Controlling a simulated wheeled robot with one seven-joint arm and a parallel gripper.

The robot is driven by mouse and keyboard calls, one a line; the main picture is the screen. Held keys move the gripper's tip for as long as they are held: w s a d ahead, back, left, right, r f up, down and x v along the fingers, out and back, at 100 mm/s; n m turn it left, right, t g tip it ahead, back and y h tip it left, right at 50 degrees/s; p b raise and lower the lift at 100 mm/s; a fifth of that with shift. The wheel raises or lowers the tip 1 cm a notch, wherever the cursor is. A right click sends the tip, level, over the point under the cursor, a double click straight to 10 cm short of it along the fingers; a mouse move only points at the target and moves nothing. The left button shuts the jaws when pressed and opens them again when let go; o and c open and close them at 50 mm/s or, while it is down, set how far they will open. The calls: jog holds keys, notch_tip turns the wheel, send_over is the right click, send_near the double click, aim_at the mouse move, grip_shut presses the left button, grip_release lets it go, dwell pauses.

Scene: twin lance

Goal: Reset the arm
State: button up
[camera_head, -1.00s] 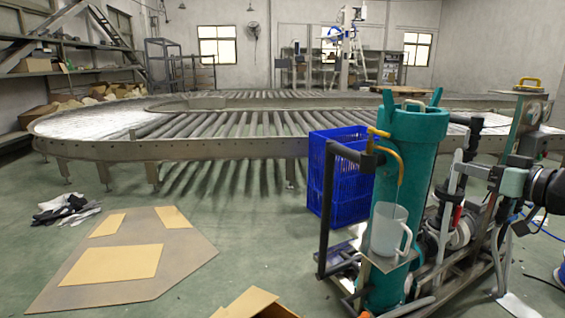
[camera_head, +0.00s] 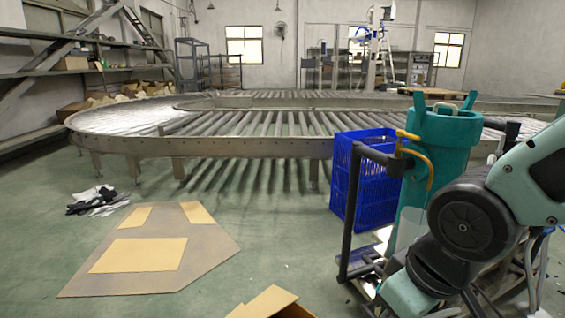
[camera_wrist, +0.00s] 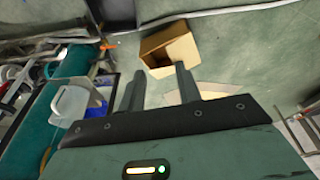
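My arm (camera_head: 475,222) is folded across the right of the head view, in front of the teal cylinder machine (camera_head: 445,142). In the wrist view my gripper (camera_wrist: 159,76) shows two dark fingers set apart with nothing between them. It is open and empty, with an open cardboard box (camera_wrist: 170,48) on the floor beyond the fingertips. The teal cylinder also shows at the left of the wrist view (camera_wrist: 70,65). A pale translucent jug (camera_wrist: 75,103) stands beside it, left of my fingers. In the head view my arm hides most of the jug.
A blue crate (camera_head: 368,182) stands left of the machine, behind a dark pipe frame (camera_head: 351,210). A roller conveyor (camera_head: 255,147) spans the back.

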jog(key=s+a+r+n+g+p, duration=0.2)
jog(key=s+g, duration=0.1)
jog(key=s, duration=0.6)
notch_tip(320, 180, up, 24)
jog(key=p, duration=2.3)
jog(key=shift+w+d+f+m+h+p, duration=0.2)
jog(key=shift+m+h+p, duration=0.1)
jog(key=shift+h+p, duration=0.1)
